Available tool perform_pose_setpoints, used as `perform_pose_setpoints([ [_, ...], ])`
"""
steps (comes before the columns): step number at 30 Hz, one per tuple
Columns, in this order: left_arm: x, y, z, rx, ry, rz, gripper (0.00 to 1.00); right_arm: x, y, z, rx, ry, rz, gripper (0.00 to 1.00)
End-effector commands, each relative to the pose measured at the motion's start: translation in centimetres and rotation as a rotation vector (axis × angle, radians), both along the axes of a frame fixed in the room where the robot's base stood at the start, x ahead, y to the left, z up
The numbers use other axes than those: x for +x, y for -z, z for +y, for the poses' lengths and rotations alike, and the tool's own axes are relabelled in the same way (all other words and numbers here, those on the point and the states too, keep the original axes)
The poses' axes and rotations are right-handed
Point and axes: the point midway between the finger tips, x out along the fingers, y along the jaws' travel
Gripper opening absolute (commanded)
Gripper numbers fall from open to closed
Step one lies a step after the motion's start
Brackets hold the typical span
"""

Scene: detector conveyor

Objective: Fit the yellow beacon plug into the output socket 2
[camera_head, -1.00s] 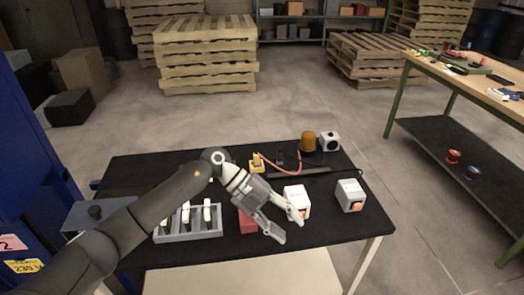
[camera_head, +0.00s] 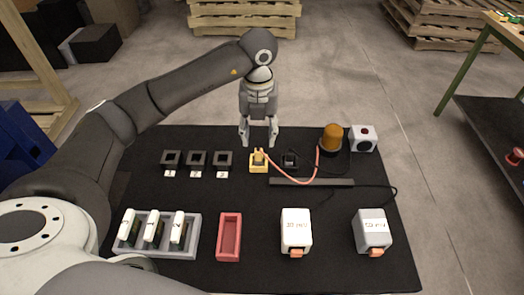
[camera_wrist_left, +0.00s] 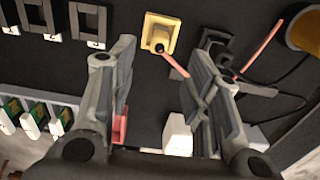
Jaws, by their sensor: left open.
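The yellow beacon plug (camera_head: 258,158) stands in a yellow square holder on the black table, with a red-orange cable leading to the amber beacon (camera_head: 332,138). In the left wrist view the plug (camera_wrist_left: 159,46) shows between the fingers, near their tips. My left gripper (camera_head: 259,143) is open and empty, pointing down just behind the plug; I cannot tell its height over the table. Three black square sockets (camera_head: 197,160) with small white labels stand in a row to the left; their numbers are too small to read. My right gripper is not in view.
A black socket block (camera_head: 290,160) stands close right of the plug, beside dark cables. A dark bar (camera_head: 312,182) lies in front. Nearer are a grey tray (camera_head: 192,246) with several modules, a red bin (camera_head: 229,237) and two boxes (camera_head: 296,231).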

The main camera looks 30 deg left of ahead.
Motion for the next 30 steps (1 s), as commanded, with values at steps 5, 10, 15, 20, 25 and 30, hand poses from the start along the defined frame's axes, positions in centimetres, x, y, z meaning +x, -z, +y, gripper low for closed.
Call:
perform_pose_setpoints([
  [5,0.0,2.2,0.0,-0.003,0.0,0.001,0.45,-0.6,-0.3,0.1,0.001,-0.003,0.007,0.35],
  [10,0.1,3.5,0.1,-0.004,0.0,0.003,0.45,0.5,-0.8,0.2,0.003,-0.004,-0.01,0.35],
  [15,0.2,6.1,0.3,-0.004,0.001,0.004,0.45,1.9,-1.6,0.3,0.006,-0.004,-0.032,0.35],
  [20,0.3,7.6,0.3,-0.004,0.0,0.0,0.45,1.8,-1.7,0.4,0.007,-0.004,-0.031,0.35],
  [25,0.3,7.8,0.3,-0.004,0.001,-0.001,0.45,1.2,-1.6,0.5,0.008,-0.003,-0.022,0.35],
  [30,0.3,7.7,0.3,-0.004,0.001,-0.001,0.32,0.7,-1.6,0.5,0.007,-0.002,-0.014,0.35],
])
